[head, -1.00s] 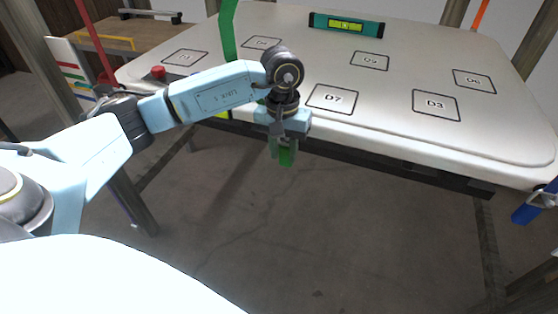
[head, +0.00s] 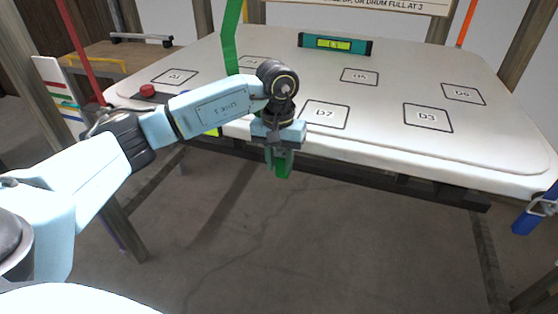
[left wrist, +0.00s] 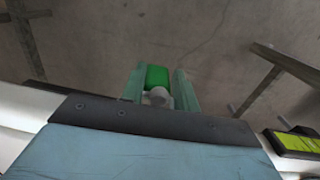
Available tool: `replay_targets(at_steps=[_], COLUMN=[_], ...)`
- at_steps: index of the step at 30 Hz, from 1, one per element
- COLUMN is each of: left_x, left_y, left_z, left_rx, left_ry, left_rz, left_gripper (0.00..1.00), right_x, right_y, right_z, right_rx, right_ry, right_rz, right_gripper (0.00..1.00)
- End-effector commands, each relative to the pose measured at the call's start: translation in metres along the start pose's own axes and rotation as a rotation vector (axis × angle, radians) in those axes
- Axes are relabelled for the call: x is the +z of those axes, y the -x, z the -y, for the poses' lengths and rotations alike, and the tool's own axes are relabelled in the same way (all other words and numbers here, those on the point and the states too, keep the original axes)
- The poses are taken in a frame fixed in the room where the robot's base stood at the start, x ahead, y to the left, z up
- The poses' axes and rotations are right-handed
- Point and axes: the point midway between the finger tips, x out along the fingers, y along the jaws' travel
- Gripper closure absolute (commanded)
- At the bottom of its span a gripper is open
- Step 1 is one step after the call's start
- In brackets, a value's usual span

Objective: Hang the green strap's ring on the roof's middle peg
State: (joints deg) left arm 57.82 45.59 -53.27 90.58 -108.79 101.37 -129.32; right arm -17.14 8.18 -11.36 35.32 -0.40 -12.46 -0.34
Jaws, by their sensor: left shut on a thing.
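The green strap (head: 230,45) hangs down from the top of the head view and passes behind my left arm at the roof. My left gripper (head: 281,164) points down just in front of the roof's near edge. It is shut with green strap material between its fingers. In the left wrist view, a green piece (left wrist: 157,77) and a small pale rounded part (left wrist: 157,97), perhaps the ring, lie between the fingers. The white roof (head: 390,142) lies behind the gripper. I cannot make out the middle peg. My right gripper is out of view.
A teal spirit level (head: 335,43) lies on the roof's far part. A blue strap end with a metal fitting (head: 540,206) hangs at the right corner. A red strap (head: 76,45) and a wooden bench (head: 125,57) are at the left. The floor in front is clear.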

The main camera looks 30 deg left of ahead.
Motion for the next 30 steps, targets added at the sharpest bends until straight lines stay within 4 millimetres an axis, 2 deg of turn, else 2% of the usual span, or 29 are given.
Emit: replay_targets(at_steps=[7,8,12,14,23,26,30], left_x=[0.000,0.000,0.000,0.000,0.000,-0.001,-0.001], left_y=[-0.001,-0.001,-0.001,-0.001,0.001,0.011,0.038], left_z=[0.000,0.000,0.000,0.000,0.000,0.000,0.000], left_rx=[0.000,0.000,0.000,0.000,0.000,0.000,0.002], left_ry=[0.000,0.000,0.000,0.000,0.000,0.000,-0.001], left_rz=[-0.001,0.000,0.000,0.000,-0.001,-0.003,-0.006], left_gripper=[1.00,0.68,0.50,0.44,0.44,0.44,0.44], right_x=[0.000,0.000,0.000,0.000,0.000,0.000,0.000], right_y=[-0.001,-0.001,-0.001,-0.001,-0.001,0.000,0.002], right_z=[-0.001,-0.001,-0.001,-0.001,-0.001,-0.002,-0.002], right_rx=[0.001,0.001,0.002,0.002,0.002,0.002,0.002], right_ry=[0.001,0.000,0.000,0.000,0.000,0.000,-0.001], right_rz=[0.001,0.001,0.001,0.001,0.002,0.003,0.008], right_gripper=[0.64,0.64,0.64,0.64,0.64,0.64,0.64])
